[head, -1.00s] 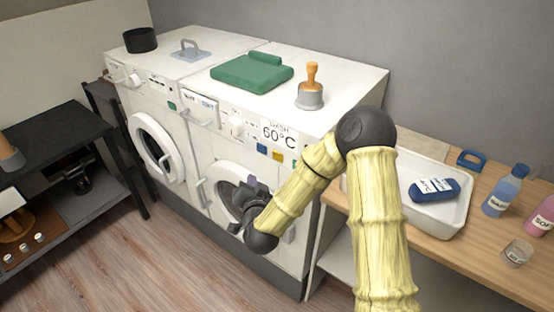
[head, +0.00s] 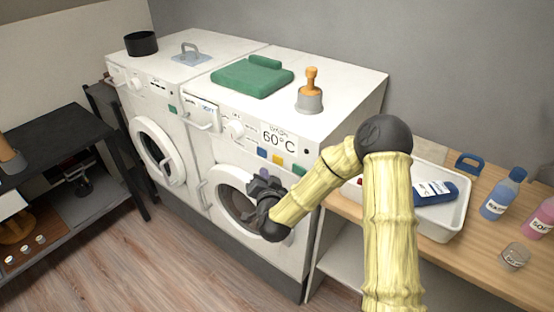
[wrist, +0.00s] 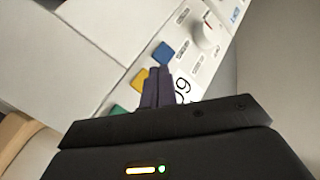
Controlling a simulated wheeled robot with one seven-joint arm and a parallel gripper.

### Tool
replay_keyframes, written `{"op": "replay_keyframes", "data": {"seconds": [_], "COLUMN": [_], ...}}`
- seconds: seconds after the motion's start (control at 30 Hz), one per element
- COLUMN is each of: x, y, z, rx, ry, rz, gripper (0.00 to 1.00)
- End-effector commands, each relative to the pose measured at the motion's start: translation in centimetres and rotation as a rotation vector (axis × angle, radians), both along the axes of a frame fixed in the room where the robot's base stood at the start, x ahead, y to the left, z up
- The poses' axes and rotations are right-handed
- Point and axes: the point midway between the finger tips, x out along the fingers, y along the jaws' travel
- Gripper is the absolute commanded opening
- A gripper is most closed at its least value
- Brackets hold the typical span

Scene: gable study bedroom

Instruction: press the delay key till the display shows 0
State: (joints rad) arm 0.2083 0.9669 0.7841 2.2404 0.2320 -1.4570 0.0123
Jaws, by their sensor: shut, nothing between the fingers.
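The right-hand white washer (head: 232,102) carries a display (head: 278,138) that reads 60°C under a small word I cannot read surely. Below the display are a blue key (head: 262,152), a yellow key (head: 277,159) and a green key (head: 298,170). I cannot read which one is the delay key. My gripper (head: 264,174) is shut and empty, in front of the washer below the keys. In the wrist view the fingertips (wrist: 155,75) overlap the display and appear beside the blue key (wrist: 163,53) and yellow key (wrist: 139,80); contact is not visible. The green key (wrist: 118,110) is partly hidden.
A round dial (head: 235,129) sits left of the display. A white tray (head: 440,232) stands on the wooden bench at right. The floor in front is clear.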

Motion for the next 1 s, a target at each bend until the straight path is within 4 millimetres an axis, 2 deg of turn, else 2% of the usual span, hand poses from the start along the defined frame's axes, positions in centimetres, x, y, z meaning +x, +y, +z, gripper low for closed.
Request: {"op": "replay_keyframes", "data": {"seconds": [0.2,0.33,1.0], "x": [2.0,2.6,2.8], "y": [-1.6,-2.0,-2.2], "z": [0.0,0.0,0.0], "rx": [-0.002,-0.002,-0.001], "ry": [-0.002,0.0,0.0], "rz": [-0.001,0.0,0.002], "gripper": [0.0,0.0,0.0]}}
